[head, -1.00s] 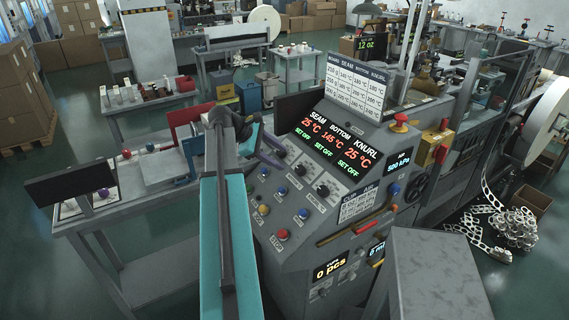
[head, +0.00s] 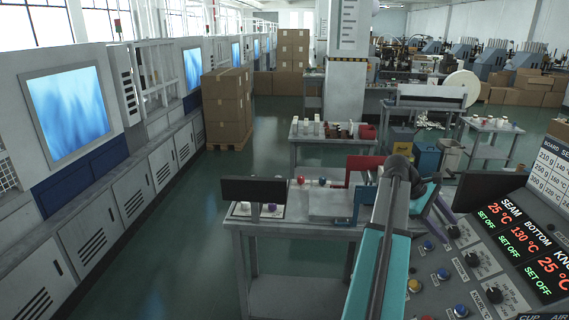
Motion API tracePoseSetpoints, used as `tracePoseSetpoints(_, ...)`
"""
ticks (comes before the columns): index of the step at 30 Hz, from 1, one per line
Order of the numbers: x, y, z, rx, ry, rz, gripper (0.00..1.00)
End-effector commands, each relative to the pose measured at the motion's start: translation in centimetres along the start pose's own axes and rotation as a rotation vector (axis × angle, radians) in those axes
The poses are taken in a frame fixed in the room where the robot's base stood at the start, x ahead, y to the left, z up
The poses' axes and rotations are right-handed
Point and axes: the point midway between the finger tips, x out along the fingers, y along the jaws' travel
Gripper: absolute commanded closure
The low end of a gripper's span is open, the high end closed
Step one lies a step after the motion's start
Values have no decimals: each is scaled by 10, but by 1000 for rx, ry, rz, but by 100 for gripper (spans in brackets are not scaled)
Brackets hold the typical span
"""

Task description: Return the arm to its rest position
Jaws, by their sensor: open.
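My arm, teal and grey, rises from the bottom of the head view to a dark grey joint, left of the control panel (head: 478,287). Past that joint, my gripper (head: 445,212) shows small and partly hidden behind the arm, beside the panel's upper left edge. Its jaws look apart, with nothing seen between them. I cannot tell whether it touches anything.
A grey table (head: 291,228) with a dark screen (head: 254,189) and a red frame (head: 364,164) stands just left of my arm. Cabinets (head: 108,212) line the left wall. Stacked cartons (head: 228,106) stand on a pallet behind. The green aisle floor (head: 195,215) between is clear.

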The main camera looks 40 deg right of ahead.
Motion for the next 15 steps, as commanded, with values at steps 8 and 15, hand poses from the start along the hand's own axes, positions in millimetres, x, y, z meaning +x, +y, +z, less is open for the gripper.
tracePoseSetpoints(8, -17, -11, -36, -50, 19, 25, 50)
tracePoseSetpoints(15, -32, -56, -120, -183, 37, 50, 50)
